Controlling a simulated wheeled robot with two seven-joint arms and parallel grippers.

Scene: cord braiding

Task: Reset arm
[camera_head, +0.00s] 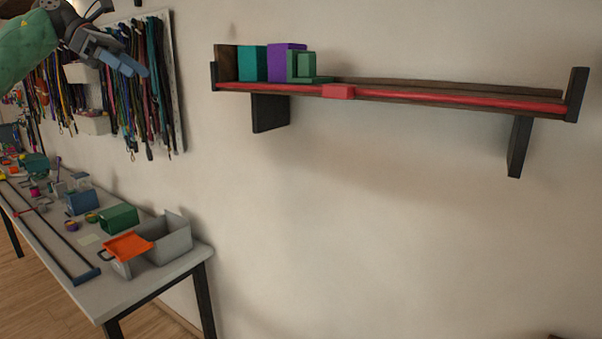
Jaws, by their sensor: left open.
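My left gripper (128,62) is in the upper left of the head view, at the end of my green-sleeved arm. Its blue fingers are apart and I see nothing between them. It shows in front of the pegboard with hanging cords (155,80), and I cannot tell how far it is from them. My right gripper is not in view.
A wall shelf (450,97) with a red front rail holds teal, purple and green boxes at its left end. A table (110,305) at lower left carries a grey bin (172,240), an orange tray (128,246) and several small containers. The wall below the shelf is bare.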

